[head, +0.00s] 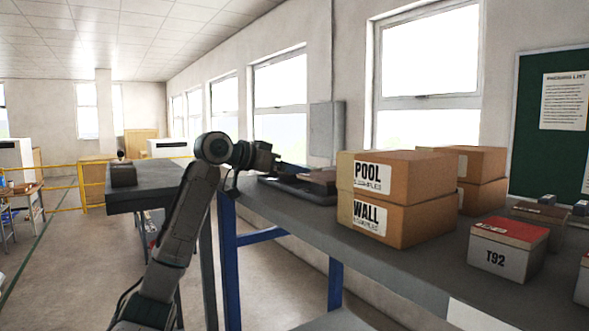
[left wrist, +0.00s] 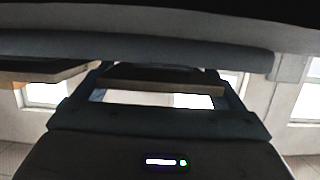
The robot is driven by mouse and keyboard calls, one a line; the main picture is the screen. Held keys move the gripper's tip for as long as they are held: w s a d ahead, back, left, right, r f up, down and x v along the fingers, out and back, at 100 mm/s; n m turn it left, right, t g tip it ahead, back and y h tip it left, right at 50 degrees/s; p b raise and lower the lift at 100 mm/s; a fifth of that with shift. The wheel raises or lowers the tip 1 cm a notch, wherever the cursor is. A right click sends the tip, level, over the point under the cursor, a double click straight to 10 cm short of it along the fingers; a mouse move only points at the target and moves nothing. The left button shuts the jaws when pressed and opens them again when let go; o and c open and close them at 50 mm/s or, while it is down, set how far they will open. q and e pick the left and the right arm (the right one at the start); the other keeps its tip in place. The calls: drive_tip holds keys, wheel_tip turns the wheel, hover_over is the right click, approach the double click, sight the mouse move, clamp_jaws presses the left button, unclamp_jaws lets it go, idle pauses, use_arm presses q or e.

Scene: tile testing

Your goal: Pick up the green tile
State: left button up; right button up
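I cannot make out a green tile in either view. My left arm rises from the bottom of the head view, and my left gripper (head: 278,166) is over the far end of the long grey bench, by a dark low device. In the left wrist view the dark fingers of my left gripper (left wrist: 160,100) stand wide apart, with a bright window between them. A brownish bar (left wrist: 165,87) spans the gap; I cannot tell whether it is between or beyond the fingers. My right gripper is in neither view.
Stacked cardboard boxes marked POOL (head: 385,175) and WALL (head: 400,218) stand on the bench (head: 390,265). A red-topped T92 box (head: 508,250) is at the right. A separate dark table (head: 155,190) stands left, with a gap between it and the bench.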

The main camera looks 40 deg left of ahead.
use_arm(q)
drive_tip(key=c, duration=0.3)
drive_tip(key=shift+c, duration=0.4)
drive_tip(key=shift+r, duration=0.15)
